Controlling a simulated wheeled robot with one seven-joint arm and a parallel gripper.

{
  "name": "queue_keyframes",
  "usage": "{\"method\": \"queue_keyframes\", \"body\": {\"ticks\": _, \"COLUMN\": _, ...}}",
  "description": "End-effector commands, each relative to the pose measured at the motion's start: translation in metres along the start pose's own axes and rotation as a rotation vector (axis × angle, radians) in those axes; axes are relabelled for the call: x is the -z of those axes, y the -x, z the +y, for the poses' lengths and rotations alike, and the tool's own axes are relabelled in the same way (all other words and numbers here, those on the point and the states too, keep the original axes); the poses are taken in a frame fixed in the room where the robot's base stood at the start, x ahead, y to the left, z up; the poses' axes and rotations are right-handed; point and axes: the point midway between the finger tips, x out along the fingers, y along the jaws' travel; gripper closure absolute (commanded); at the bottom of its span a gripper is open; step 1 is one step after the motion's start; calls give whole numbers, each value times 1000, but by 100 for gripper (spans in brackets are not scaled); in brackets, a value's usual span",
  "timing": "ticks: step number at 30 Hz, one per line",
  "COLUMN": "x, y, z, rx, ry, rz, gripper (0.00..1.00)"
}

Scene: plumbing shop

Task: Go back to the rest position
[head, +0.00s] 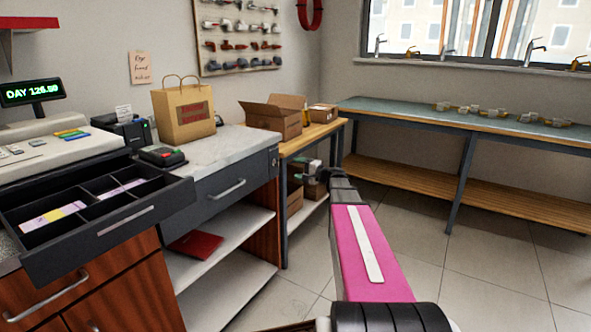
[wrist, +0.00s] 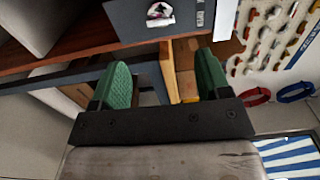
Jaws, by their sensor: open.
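My gripper (wrist: 163,70) shows in the wrist view with its two green-padded fingers wide apart. It is open, and nothing is held between the fingers. In the head view my pink arm reaches forward from the bottom over the floor, right of the counter. The gripper end there is small and dark, in front of the wooden side table, and its fingers are hard to make out.
The cash drawer (head: 98,207) stands open at left, with notes inside. A paper bag (head: 183,116) and card terminal (head: 162,156) stand on the counter. An open carton (head: 272,120) is on the side table. Floor (head: 480,265) at right is clear before the long bench (head: 400,109).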

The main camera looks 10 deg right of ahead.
Motion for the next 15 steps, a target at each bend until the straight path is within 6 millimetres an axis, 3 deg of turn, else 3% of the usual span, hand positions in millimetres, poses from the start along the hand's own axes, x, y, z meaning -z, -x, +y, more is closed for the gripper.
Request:
{"method": "queue_keyframes", "body": {"ticks": 9, "x": -5, "y": -1, "z": 3, "rx": -13, "ry": 4, "rz": -6, "gripper": 30}}
{"method": "queue_keyframes", "body": {"ticks": 11, "x": -13, "y": -2, "z": 9, "rx": -39, "ry": 12, "rz": -18, "gripper": 30}}
{"method": "queue_keyframes", "body": {"ticks": 15, "x": -52, "y": -5, "z": 39, "rx": -164, "ry": 55, "rz": -77, "gripper": 30}}
